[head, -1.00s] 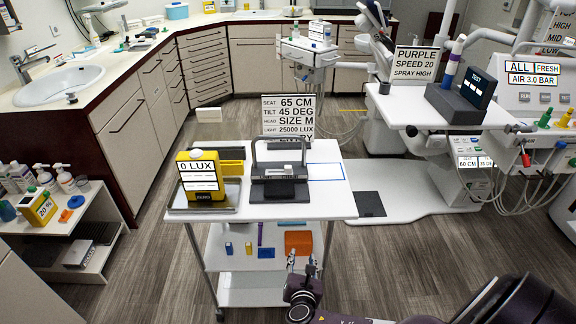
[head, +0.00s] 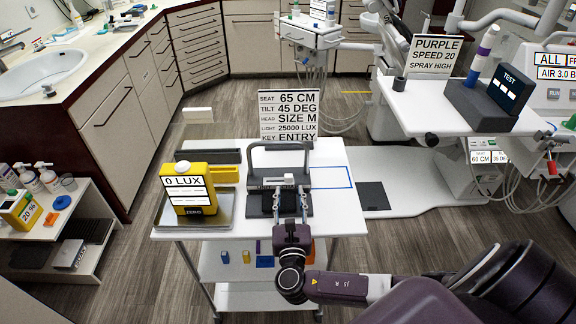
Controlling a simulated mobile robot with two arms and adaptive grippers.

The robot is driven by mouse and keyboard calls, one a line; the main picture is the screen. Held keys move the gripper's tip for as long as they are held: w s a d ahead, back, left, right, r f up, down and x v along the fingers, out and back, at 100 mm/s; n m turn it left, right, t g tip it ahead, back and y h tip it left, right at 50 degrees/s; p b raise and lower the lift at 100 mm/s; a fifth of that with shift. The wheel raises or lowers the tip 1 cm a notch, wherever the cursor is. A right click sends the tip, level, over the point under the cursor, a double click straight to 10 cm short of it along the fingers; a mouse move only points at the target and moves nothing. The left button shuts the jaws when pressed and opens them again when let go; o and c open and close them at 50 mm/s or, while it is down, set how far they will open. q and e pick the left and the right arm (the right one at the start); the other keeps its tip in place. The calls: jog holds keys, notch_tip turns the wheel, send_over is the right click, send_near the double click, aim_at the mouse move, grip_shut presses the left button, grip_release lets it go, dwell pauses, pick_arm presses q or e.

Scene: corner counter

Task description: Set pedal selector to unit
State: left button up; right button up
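A dark grey pedal unit (head: 262,163) with an arched handle sits on the white cart top. A small white selector knob (head: 289,179) stands on its front strip, right of the strip's middle. The strip's lettering is too small to read. My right gripper (head: 290,203) reaches up from the cart's front edge, just in front of the knob. Its two thin fingers stand apart with nothing seen between them. I cannot tell whether they touch the pedal unit. My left gripper is not in view.
A yellow lux meter (head: 188,190) stands on a tray left of the pedal unit. A sign card (head: 287,117) stands behind it. A blue-outlined area (head: 332,177) on the right of the cart top is empty. A dental chair base (head: 430,180) lies beyond.

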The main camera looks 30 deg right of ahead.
aim_at(289, 179)
jog(key=x, duration=0.7)
jog(key=shift+r+p, duration=0.1)
jog(key=shift+p, duration=0.3)
jog(key=shift+w+d, duration=0.15)
jog(key=c, duration=0.8)
grip_shut()
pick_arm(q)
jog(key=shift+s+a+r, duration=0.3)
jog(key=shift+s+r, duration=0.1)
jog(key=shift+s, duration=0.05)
